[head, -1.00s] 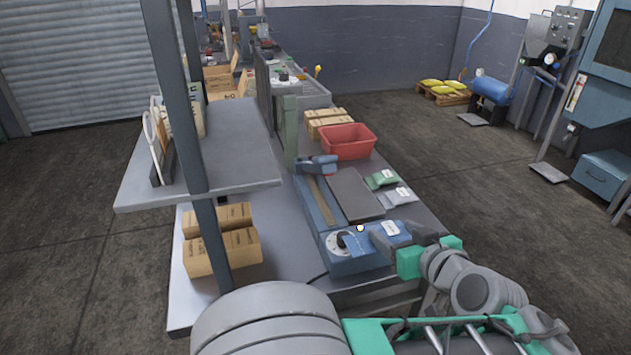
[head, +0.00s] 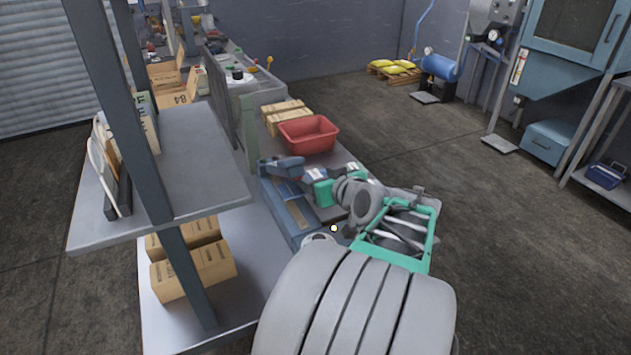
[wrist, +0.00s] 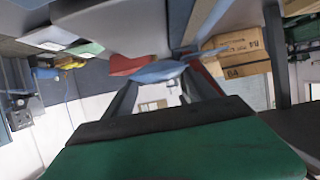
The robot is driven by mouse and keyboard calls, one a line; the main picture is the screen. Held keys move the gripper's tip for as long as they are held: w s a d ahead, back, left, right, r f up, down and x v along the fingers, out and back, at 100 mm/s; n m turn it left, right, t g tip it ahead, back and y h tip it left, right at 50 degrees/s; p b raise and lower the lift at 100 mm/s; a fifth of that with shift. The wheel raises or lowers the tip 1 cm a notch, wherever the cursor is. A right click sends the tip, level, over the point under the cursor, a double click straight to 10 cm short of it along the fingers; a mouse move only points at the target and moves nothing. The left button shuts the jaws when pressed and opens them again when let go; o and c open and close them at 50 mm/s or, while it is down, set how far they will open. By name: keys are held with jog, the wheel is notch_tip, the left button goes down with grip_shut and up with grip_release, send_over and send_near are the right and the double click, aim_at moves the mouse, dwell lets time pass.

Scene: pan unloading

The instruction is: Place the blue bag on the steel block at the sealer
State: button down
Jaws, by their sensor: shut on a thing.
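The blue bag (head: 316,174), with a white label, is between the fingers of my gripper (head: 318,182) in the head view. In the wrist view the blue bag (wrist: 158,73) is pinched at the fingertips and hangs clear of the fingers' bodies. The blue sealer (head: 275,200) stands on the bench, with its arm at the far end. The dark grey steel block (head: 327,213) lies beside it, largely hidden by my gripper and arm. The bag appears above the block's far part; I cannot tell whether they touch.
A red bin (head: 308,134) and cardboard boxes (head: 285,113) stand farther back on the bench. A green bag (wrist: 88,48) and a pale grey bag (wrist: 48,37) lie near the block. A shelf post (head: 120,110) and boxes (head: 205,272) are on the left.

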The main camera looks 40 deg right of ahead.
jog(key=shift+w+d, duration=0.25)
jog(key=shift+w, duration=0.7)
notch_tip(320, 180, down, 4)
jog(key=shift+d+r+p, duration=0.1)
jog(key=shift+r+p, duration=0.15)
jog(key=shift+p, duration=0.05)
jog(key=shift+f+b, duration=0.35)
jog(key=shift+b, duration=0.2)
jog(key=shift+f, duration=0.1)
jog(key=shift+c, duration=1.4)
grip_release()
